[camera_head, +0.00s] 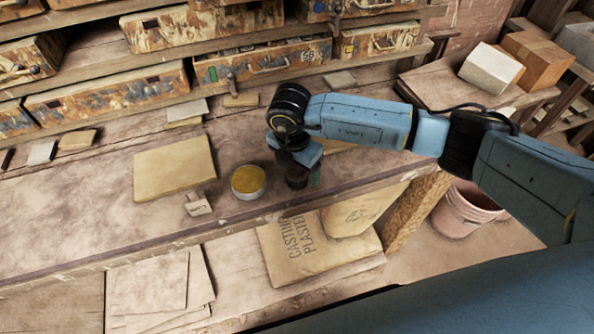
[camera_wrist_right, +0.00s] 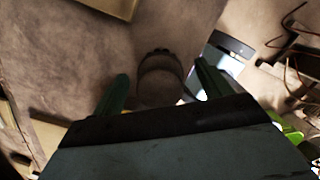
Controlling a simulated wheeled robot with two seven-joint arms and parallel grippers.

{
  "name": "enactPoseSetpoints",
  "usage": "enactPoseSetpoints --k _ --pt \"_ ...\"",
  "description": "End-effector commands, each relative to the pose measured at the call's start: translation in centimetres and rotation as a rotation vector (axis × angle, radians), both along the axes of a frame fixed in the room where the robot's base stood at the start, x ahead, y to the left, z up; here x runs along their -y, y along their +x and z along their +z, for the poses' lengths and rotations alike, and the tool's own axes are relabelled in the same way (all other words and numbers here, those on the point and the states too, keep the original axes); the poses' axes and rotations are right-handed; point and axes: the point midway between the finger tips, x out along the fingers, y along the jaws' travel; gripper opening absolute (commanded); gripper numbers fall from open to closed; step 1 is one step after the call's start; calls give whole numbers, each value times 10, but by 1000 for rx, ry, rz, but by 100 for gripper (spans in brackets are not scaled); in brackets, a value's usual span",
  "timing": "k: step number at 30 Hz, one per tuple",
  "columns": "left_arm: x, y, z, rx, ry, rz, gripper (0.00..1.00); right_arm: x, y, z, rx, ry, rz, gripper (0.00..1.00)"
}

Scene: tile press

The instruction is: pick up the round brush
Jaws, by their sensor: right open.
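The round brush (camera_head: 297,179) is a small dark brown, round thing near the front edge of the bench, partly hidden under my right gripper (camera_head: 304,172). In the right wrist view, a rounded brownish thing that looks like the brush (camera_wrist_right: 160,78) lies in the gap between the green fingers of my right gripper (camera_wrist_right: 162,82). The fingers are apart, one on each side of it. The picture is dark, and I cannot tell whether either finger touches it. My left gripper is not in view.
A round tin (camera_head: 248,181) with yellowish contents stands just left of the brush. A small labelled block (camera_head: 198,205) and a tan board (camera_head: 174,168) lie farther left. Drawers (camera_head: 262,63) line the back. Plaster bags (camera_head: 310,247) lie below the bench edge.

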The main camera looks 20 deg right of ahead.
Motion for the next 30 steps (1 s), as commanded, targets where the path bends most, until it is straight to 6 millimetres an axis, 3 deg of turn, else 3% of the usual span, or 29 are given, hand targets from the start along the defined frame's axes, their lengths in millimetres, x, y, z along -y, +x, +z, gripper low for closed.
enactPoseSetpoints --k 9,20,30 --pt "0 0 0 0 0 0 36 0 1 -7 1 1 1 77" --pt "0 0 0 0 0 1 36 0 1 -6 2 1 1 30" --pt "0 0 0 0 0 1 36 0 1 2 3 2 0 28"
